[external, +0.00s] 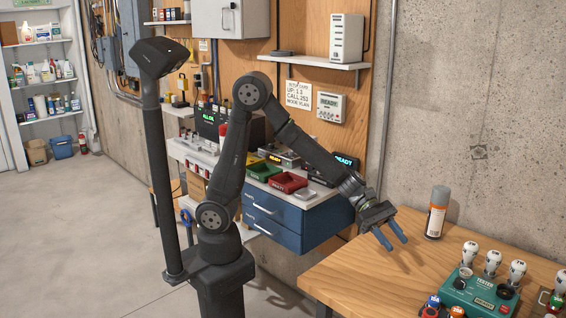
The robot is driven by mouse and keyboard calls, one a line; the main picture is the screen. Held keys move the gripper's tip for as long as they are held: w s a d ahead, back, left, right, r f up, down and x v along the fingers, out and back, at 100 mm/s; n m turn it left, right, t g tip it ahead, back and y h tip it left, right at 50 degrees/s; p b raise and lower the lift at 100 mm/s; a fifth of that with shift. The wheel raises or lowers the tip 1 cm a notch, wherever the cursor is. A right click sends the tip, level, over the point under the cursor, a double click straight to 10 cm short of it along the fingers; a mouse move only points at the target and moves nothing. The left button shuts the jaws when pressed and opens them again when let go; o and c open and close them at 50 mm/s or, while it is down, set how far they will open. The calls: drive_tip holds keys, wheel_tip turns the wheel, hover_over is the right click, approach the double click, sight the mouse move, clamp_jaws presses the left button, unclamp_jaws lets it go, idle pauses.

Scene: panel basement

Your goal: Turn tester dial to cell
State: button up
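The tester (478,293) is a green box on the wooden table at the lower right, with a label on its front. A pale dial (466,272) and a dark round knob (505,291) sit on its top. The dial's setting is too small to read. My gripper (393,238) is above the table's left part, to the left of the tester and apart from it. Its two blue fingers are spread and nothing is between them.
A spray can (437,212) stands on the wooden table (350,275) behind the tester. Several white-topped bulbs (492,263) stand around the tester's back, and small coloured items (432,303) are at its front left. A blue-drawer bench (280,215) is behind my arm.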

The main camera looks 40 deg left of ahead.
drive_tip(key=w+a+f+m+t+y, duration=0.2)
drive_tip(key=a+f+m+t+y, duration=0.2)
drive_tip(key=a+f+m+y, duration=0.3)
drive_tip(key=shift+w+a+f+y, duration=0.25)
drive_tip(key=shift+a+f+y, duration=0.15)
drive_tip(key=shift+a+y, duration=0.1)
idle(0.6)
idle(0.4)
